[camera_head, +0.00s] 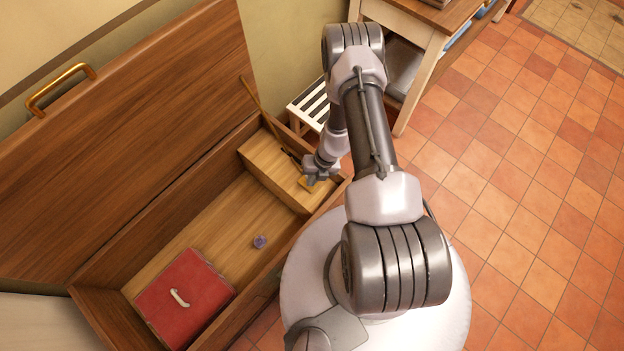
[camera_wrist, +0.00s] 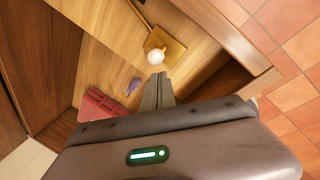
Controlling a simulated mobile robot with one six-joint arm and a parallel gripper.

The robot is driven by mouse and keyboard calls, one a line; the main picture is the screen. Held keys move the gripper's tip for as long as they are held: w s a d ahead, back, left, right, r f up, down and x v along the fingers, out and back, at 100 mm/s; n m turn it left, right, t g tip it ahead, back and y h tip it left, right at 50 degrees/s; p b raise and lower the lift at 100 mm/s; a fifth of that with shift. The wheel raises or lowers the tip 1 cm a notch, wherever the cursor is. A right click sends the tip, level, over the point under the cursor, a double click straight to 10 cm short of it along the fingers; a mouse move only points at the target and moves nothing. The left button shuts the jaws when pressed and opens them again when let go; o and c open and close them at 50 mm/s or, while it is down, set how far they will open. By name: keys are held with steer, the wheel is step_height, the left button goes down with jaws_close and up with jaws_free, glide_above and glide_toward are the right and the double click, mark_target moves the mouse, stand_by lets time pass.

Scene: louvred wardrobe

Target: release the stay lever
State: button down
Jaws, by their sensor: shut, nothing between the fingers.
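A wooden chest (camera_head: 140,243) stands with its lid (camera_head: 130,125) raised. The stay is a thin brass rod (camera_head: 262,112) running from the lid down to the chest's right end. At its lower end a brass plate (camera_wrist: 172,44) carries a round white knob (camera_wrist: 155,57), likely the stay lever. A bit of the plate (camera_head: 305,184) shows beside my gripper in the head view; the knob is hidden there. My gripper (camera_wrist: 159,76) is shut and empty, its tips just below the knob in the wrist view. I cannot tell whether they touch it.
A red box or book with a pale handle (camera_head: 186,292) and a small purple item (camera_head: 260,242) lie inside the chest. A brass handle (camera_head: 60,88) is on the lid. A white slatted rack (camera_head: 311,106) and a wooden table (camera_head: 418,45) stand behind. Tiled floor (camera_head: 520,180) is clear at right.

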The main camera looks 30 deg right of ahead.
steer(key=shift+r, duration=0.25)
steer(key=shift+r, duration=0.1)
steer(key=p+v, duration=0.8)
steer(key=v, duration=0.9)
steer(key=shift+r, duration=0.1)
